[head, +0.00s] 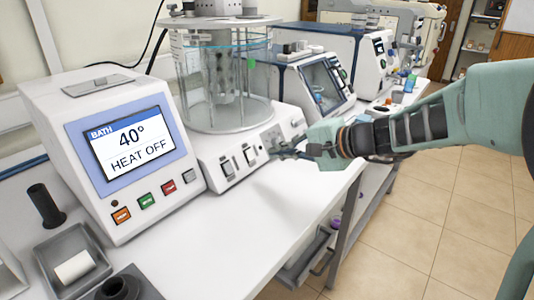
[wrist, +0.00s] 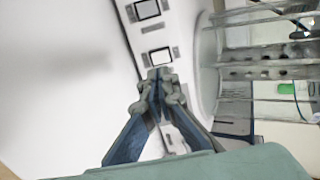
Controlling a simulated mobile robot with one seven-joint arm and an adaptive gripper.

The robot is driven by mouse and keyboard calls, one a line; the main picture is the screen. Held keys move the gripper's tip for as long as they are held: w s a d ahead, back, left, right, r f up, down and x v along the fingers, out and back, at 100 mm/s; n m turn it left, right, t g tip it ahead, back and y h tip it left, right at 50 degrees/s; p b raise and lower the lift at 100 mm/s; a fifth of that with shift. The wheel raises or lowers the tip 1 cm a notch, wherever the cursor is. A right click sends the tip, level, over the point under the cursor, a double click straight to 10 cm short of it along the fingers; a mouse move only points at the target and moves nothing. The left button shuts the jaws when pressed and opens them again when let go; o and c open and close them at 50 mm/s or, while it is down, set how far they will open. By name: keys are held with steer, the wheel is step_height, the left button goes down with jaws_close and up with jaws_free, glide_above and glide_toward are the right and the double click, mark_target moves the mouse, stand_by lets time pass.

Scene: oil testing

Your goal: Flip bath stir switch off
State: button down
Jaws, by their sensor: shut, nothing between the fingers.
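The bath unit has a white sloped front panel (head: 215,180) below a clear glass cylinder (head: 190,105). Rocker switches sit on that panel, one further left (head: 227,168) and one nearer my gripper (head: 250,155). In the wrist view two dark-framed switches show, an upper one (wrist: 147,10) and a lower one (wrist: 159,57). My gripper (head: 274,150) is shut and empty at the right part of the panel. In the wrist view its fingertips (wrist: 160,76) are just below the lower switch; contact cannot be told. Switch labels are too small to read.
A control box with a screen (head: 130,139) reading BATH 40°, HEAT OFF stands to the left, with coloured buttons (head: 146,201) below. Other instruments (head: 318,85) stand behind to the right. The white bench top (head: 240,225) is clear in front of the panel.

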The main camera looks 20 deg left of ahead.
steer(key=v, duration=0.6)
steer(key=shift+d+f, duration=0.25)
steer(key=shift+d, duration=0.15)
steer(key=shift+s, duration=0.1)
